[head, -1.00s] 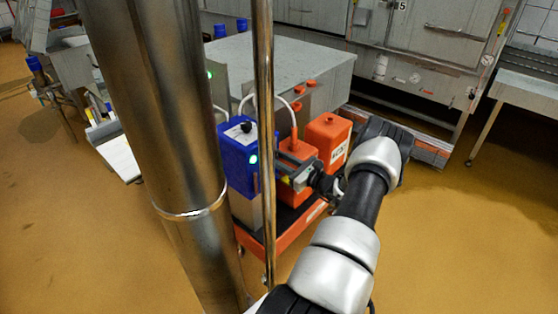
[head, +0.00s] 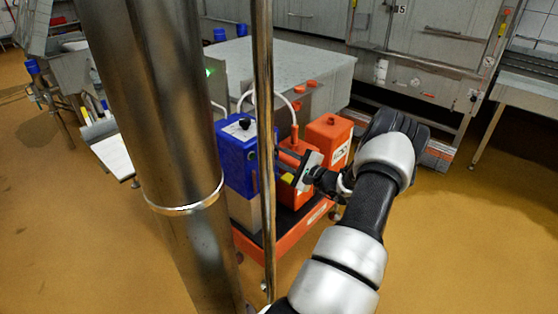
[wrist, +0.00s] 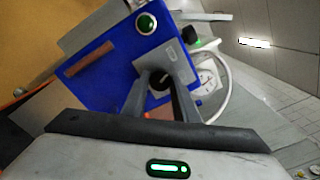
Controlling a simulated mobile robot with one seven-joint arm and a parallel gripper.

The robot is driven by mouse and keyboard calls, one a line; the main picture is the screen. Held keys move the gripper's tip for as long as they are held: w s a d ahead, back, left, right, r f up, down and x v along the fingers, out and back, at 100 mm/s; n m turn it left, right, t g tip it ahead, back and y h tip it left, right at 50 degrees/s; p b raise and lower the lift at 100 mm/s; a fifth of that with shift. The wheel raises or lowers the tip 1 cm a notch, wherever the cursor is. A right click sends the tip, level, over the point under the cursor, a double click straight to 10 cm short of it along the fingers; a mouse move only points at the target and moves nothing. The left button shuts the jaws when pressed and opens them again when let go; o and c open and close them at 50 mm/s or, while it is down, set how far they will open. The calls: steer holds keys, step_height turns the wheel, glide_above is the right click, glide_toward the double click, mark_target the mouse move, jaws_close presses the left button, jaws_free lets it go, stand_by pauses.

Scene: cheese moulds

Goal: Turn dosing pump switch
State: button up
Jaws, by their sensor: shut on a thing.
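The dosing pump is a blue box (head: 232,160) on an orange-edged cart, left of my gripper in the head view. In the wrist view its blue face (wrist: 103,82) shows a round green lit button (wrist: 146,23) and a reddish-brown strip. A dark switch knob (wrist: 160,82) sits on a small grey plate (wrist: 178,62) on this face. My gripper (wrist: 160,77) is shut on the knob, one finger on each side, and the fingers partly cover it.
Orange canisters (head: 329,140) stand on the cart (head: 285,238) close beside my gripper. A white hose (wrist: 222,100) curves beside the pump. A grey metal table (head: 300,65) stands behind. The yellow-brown floor (head: 470,240) at right is clear.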

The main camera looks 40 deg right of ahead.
steer(key=shift+n+b, duration=0.35)
steer(key=shift+n, duration=0.35)
steer(key=o, duration=1)
steer(key=s, duration=0.5)
steer(key=s+d+p, duration=0.1)
steer(key=s, duration=0.5)
steer(key=s+p, duration=0.1)
steer(key=s, duration=0.5)
steer(key=shift+s+d, duration=0.25)
stand_by(4.3)
